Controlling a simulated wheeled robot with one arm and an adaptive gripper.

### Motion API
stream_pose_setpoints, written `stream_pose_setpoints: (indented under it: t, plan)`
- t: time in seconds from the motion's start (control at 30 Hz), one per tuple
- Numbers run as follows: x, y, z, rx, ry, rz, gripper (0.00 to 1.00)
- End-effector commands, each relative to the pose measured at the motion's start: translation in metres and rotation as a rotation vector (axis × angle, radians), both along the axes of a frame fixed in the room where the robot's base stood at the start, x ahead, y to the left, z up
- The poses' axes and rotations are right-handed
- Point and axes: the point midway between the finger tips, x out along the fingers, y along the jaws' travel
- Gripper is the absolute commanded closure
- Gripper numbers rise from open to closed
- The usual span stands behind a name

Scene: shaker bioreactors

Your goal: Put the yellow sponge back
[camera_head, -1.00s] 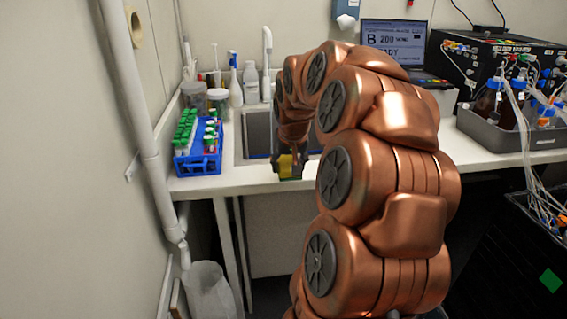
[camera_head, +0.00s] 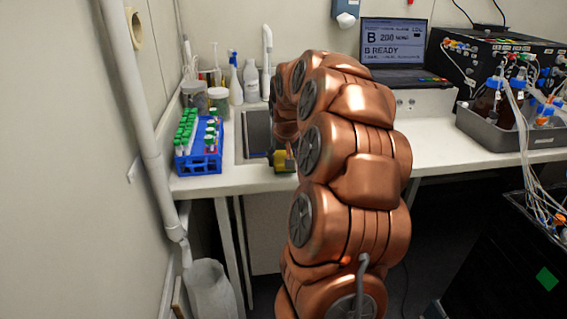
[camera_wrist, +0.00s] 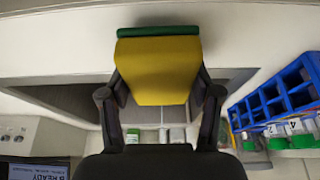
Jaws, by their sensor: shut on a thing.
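The yellow sponge (camera_wrist: 157,70) has a dark green layer along one edge. It fills the space between the two fingers of my gripper (camera_wrist: 160,92) in the wrist view, with a finger against each side. In the head view the sponge (camera_head: 283,160) shows small at the front edge of the sink (camera_head: 257,133), partly hidden by my arm. It appears held above the counter's front edge. My gripper (camera_head: 280,152) is mostly hidden behind my arm there. The sink's dark basin also shows behind the sponge in the wrist view.
A blue rack (camera_head: 199,164) of green-capped tubes stands left of the sink. Jars (camera_head: 219,102) and white bottles (camera_head: 251,82) stand behind it. A laptop (camera_head: 394,45) and a grey tray (camera_head: 507,134) of bottles are to the right. Counter (camera_head: 440,145) right of my arm is clear.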

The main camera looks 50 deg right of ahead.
Motion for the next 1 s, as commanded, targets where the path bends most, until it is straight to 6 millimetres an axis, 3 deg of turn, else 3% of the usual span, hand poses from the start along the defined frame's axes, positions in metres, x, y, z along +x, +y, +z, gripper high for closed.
stream_pose_setpoints:
  t: [0.17,0.57,0.6,0.83,1.0]
  plan:
    - [-0.001,0.001,-0.017,0.003,0.004,0.0,0.81]
    - [-0.001,0.001,-0.023,0.002,0.002,0.0,0.81]
    - [-0.001,0.001,-0.022,0.002,0.002,0.0,0.35]
    - [-0.001,0.001,-0.022,0.002,0.002,0.0,0.12]
    - [-0.001,0.001,-0.022,0.002,0.003,0.0,0.12]
